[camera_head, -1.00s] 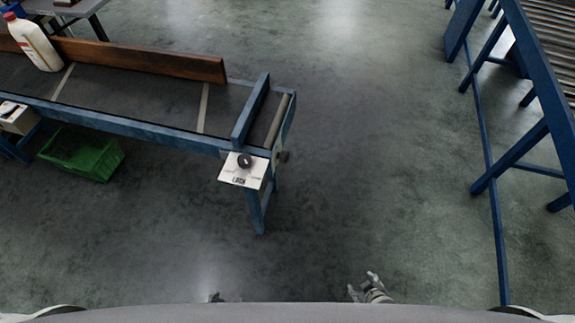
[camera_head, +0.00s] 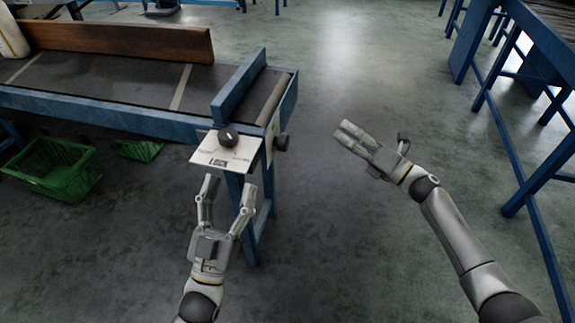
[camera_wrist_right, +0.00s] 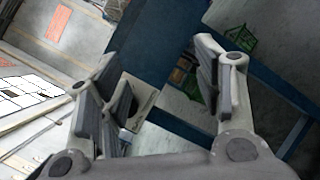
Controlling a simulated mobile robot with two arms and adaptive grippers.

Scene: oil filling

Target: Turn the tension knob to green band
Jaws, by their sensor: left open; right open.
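A black round knob (camera_head: 228,136) with a light pointer mark sits on a tilted white panel (camera_head: 222,156) at the near right corner of the conveyor. A second dark knob (camera_head: 282,142) sticks out of the conveyor's end, beside the roller. I cannot make out a green band; the panel's print is too small to read. My left gripper (camera_head: 231,185) is open and empty, just in front of and below the panel, fingers pointing to it. My right gripper (camera_head: 345,133) is open and empty, to the right of the conveyor's end, apart from both knobs. Its fingers also show in the right wrist view (camera_wrist_right: 160,82).
The blue-framed conveyor (camera_head: 110,118) carries a wooden board (camera_head: 120,40) and a white bottle (camera_head: 12,38). Green crates (camera_head: 50,170) stand on the floor below it. A blue-legged rack (camera_head: 490,60) stands at the right. The floor between is clear.

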